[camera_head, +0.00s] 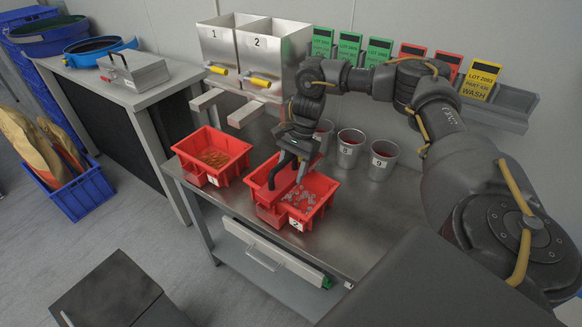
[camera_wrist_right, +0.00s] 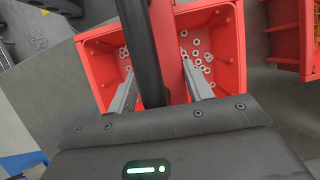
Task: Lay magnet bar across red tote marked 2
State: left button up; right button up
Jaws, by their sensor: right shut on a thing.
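The red tote marked 2 (camera_head: 318,212) stands on the steel bench with loose grey metal pieces inside. It also shows in the right wrist view (camera_wrist_right: 238,45) below my fingers. My right gripper (camera_head: 287,172) is over this tote, pointing down. In the right wrist view, its two fingers (camera_wrist_right: 158,80) are on either side of a long bar, which I take as the magnet bar (camera_wrist_right: 141,45), with a black part and a red strip beside it. The bar runs over the tote's middle. I cannot tell whether it touches the rims. My left gripper is not in view.
The red tote marked 1 (camera_head: 190,161) with orange-brown pieces stands to the left. Grey cups (camera_head: 351,147) stand behind on the right. Metal hoppers 1 and 2 (camera_head: 262,52) hang behind, with coloured cards beside them. A metal box (camera_head: 137,76) is on the side table.

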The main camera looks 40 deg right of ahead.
jog(key=shift+f, duration=0.2)
jog(key=o, duration=1.5)
jog(key=shift+o, duration=0.2)
jog(key=shift+d+r, duration=0.15)
jog(key=shift+r, duration=0.1)
jog(key=v, duration=1)
jog(key=shift+r, duration=0.25)
